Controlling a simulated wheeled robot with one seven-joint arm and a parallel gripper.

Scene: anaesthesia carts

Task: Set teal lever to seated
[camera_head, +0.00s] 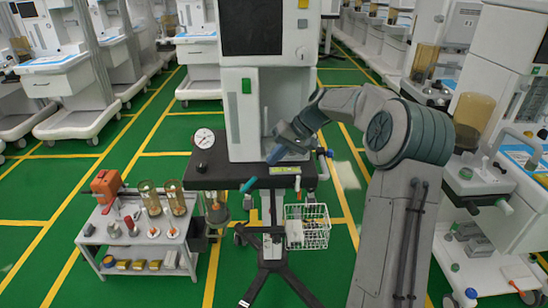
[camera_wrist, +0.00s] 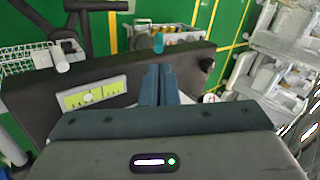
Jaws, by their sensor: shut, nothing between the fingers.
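The teal lever (camera_head: 250,184) shows at the front edge of the black shelf of the central cart, tilted. In the wrist view the teal lever (camera_wrist: 158,42) shows just past the shelf edge, straight beyond my fingertips. My gripper (camera_head: 274,157) is over the black shelf, a little above and right of the lever. In the wrist view the two blue-grey fingers of my gripper (camera_wrist: 159,70) lie side by side, shut and empty. They look apart from the lever, though the depth between them is hard to tell. The lever's mount is not clear.
The black shelf (camera_head: 228,174) carries a round gauge (camera_head: 204,138) at its left. A white wire basket (camera_head: 306,225) hangs below its right side. A grey side table (camera_head: 92,236) with canisters and an orange device (camera_head: 106,185) stands left. Green floor is open in front.

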